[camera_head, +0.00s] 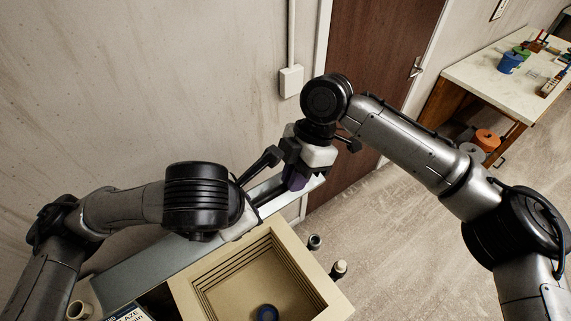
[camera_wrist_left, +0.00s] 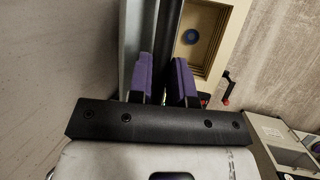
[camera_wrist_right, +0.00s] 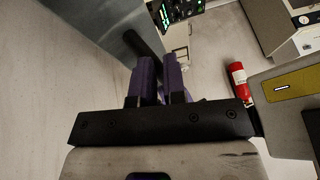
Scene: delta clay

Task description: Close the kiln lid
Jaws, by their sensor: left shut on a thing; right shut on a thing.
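The kiln (camera_head: 322,282) is a cream box with a stepped rim, open at the top, and a blue round piece (camera_head: 267,313) inside. Its grey lid (camera_head: 150,272) stands raised along the wall side; the left wrist view shows the lid (camera_wrist_left: 130,35) beside the opening. A dark bar (camera_wrist_left: 170,25) runs along the lid. My left gripper (camera_wrist_left: 163,78) has its purple fingers shut around this bar; in the head view its fingers are mostly hidden by the wrist. My right gripper (camera_head: 296,180) is at the lid's far right end, shut on the bar (camera_wrist_right: 148,42).
A door (camera_head: 375,60) and a worktable (camera_head: 500,75) are farther back. A red extinguisher (camera_wrist_right: 240,82) shows in the right wrist view. The floor between is open.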

